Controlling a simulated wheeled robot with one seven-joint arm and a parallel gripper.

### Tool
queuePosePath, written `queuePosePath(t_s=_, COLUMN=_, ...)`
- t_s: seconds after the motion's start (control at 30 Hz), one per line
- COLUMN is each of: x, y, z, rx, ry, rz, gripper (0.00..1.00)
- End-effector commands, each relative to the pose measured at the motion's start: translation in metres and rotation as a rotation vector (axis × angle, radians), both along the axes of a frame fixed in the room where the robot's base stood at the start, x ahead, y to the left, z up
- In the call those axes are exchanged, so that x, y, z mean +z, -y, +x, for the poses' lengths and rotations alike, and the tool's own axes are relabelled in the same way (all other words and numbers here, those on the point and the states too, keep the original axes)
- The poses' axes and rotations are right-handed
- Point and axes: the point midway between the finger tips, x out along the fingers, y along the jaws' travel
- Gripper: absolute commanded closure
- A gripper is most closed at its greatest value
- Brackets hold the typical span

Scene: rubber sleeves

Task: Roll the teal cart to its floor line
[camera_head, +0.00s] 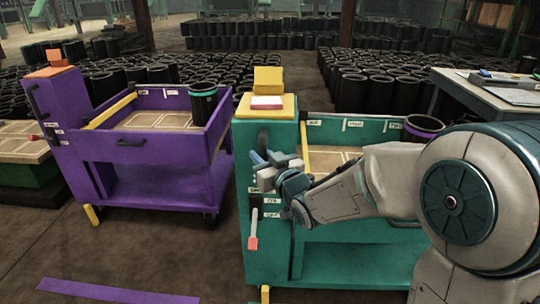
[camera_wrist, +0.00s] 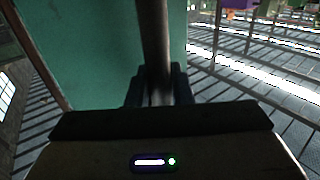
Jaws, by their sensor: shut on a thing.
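The teal cart (camera_head: 340,262) stands upright at the middle right of the head view, partly hidden behind my arm. Its tall end post has a dark upright handle (camera_wrist: 155,35) that shows close in the wrist view. My gripper (camera_head: 268,172) is at that post, with its fingers shut around the handle; the teal panel (camera_wrist: 90,50) is right beside it. A purple line (camera_head: 115,291) lies on the floor at the lower left. I see no teal floor line in either view.
A purple cart (camera_head: 150,185) stands close on the left of the teal cart, with a narrow gap between them. A grey table (camera_head: 480,103) is at the right. Many black sleeves (camera_head: 365,90) fill the back.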

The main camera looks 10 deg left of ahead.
Motion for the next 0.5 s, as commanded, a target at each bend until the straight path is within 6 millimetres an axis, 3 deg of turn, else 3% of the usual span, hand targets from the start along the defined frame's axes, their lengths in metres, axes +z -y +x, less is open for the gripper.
queuePosePath(t_s=0.5, x=-0.0005, y=-0.0081, z=-0.0098, rx=0.016, ry=-0.002, rz=0.000, gripper=1.00)
